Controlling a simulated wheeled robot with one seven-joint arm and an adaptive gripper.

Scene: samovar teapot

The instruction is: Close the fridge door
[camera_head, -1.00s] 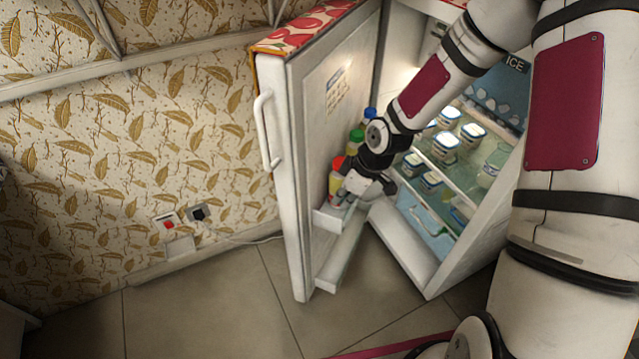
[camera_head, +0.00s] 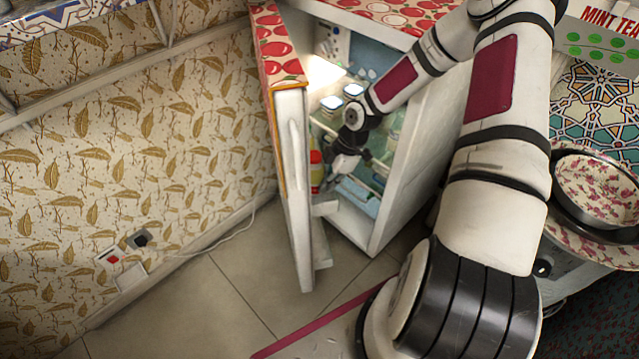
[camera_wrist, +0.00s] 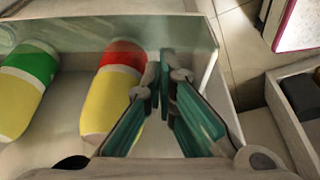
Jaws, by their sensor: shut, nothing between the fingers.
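The fridge door (camera_head: 292,190) stands open, seen nearly edge-on, with its handle side toward me. The fridge body (camera_head: 425,150) is to its right, with lit shelves inside. My gripper (camera_head: 330,187) is shut and empty, between the door's inner side and the fridge interior, by the door's bottle shelf (camera_head: 325,208). In the wrist view, the gripper's fingertips (camera_wrist: 165,70) are together over that door shelf, close to its clear front wall. A red-and-yellow bottle (camera_wrist: 112,90) stands just left of the fingers. I cannot tell whether the gripper touches the door.
A green-and-yellow bottle (camera_wrist: 28,85) is also on the door shelf. Jars (camera_head: 352,91) stand on the fridge shelves. The papered wall (camera_head: 130,160) is left of the door, with a socket and plug (camera_head: 139,238). Tiled floor (camera_head: 215,290) is clear in front. A patterned bowl (camera_head: 597,190) is at right.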

